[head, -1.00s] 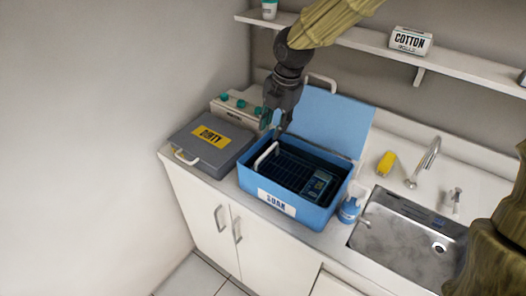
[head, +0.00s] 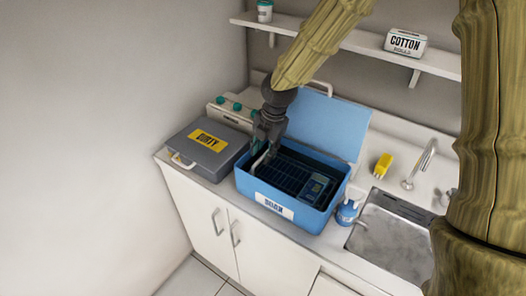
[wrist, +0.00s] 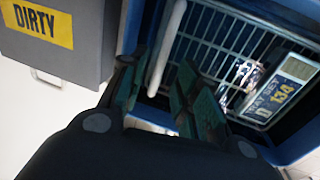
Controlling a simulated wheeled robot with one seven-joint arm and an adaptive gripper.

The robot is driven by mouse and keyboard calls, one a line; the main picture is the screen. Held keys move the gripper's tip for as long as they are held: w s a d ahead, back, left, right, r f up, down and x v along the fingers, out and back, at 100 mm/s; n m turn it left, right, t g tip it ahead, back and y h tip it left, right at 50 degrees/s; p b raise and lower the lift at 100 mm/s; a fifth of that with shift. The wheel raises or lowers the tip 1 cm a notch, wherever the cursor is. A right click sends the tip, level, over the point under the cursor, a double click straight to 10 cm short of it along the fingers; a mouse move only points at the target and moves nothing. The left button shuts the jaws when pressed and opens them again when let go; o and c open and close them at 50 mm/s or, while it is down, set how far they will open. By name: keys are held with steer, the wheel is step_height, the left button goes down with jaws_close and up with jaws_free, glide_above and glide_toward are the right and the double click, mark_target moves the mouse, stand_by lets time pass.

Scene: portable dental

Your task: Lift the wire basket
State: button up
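The dark wire basket (head: 288,176) sits inside the blue soak tub (head: 272,207), and its grid shows in the wrist view (wrist: 222,42). Its pale bar handle (head: 260,161) stands at the basket's left side; in the wrist view the handle (wrist: 167,48) runs between my fingers. My gripper (head: 263,151) is over the tub's left end, pointing down. In the wrist view my gripper (wrist: 157,78) is open, one finger on each side of the handle, with gaps showing. A blue tray-set label (wrist: 280,88) lies at the basket's right side.
A grey "DIRTY" case (head: 208,150) stands close left of the tub. The tub's blue lid (head: 328,122) stands open behind. A blue bottle (head: 346,212) and a sink (head: 385,240) are at the right. A shelf (head: 350,42) runs above.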

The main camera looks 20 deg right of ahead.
steer(key=shift+w+a+f, duration=0.1)
steer(key=shift+w+f, duration=0.05)
steer(key=shift+f, duration=0.7)
jaws_close()
